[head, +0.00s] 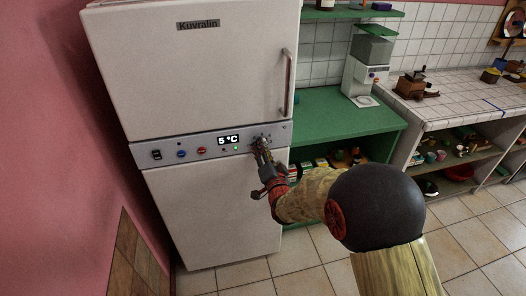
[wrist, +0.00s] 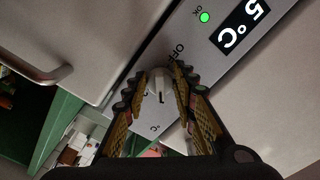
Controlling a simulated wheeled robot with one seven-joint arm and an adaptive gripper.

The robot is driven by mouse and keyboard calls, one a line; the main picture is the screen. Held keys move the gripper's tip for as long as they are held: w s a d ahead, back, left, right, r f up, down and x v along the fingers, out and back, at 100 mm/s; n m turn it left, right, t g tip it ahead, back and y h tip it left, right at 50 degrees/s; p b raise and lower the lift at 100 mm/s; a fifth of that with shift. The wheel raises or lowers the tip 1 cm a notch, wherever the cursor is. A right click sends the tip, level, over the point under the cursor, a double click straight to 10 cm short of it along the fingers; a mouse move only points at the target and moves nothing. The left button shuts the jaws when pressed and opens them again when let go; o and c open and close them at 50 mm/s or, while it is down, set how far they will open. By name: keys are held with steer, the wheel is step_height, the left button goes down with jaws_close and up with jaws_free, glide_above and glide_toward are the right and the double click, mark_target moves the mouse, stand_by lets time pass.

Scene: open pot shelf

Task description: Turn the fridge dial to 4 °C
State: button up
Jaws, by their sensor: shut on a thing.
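The fridge (head: 212,215) stands at the left, with a grey control strip between its two doors. The display (head: 229,139) on the strip reads 5 °C; it also shows, tilted, in the wrist view (wrist: 240,27). A green light marked OK (wrist: 204,17) is lit beside it. The dial (wrist: 159,84) is a pale knob with a dark pointer mark, and OFF is printed near it. My gripper (head: 261,144) is at the right end of the strip. In the wrist view its fingers (wrist: 157,88) are closed on both sides of the dial. The fingers hide part of the dial's scale.
A black switch (head: 156,154), a blue button (head: 181,153) and a red button (head: 202,150) sit left on the strip. The upper door's handle (head: 288,82) juts out above the dial. A green shelf (head: 335,118) with a grinder stands right of the fridge.

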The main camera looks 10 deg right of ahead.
steer(key=shift+f, duration=0.1)
steer(key=o, duration=1)
steer(key=shift+o, duration=0.4)
steer(key=s, duration=1.2)
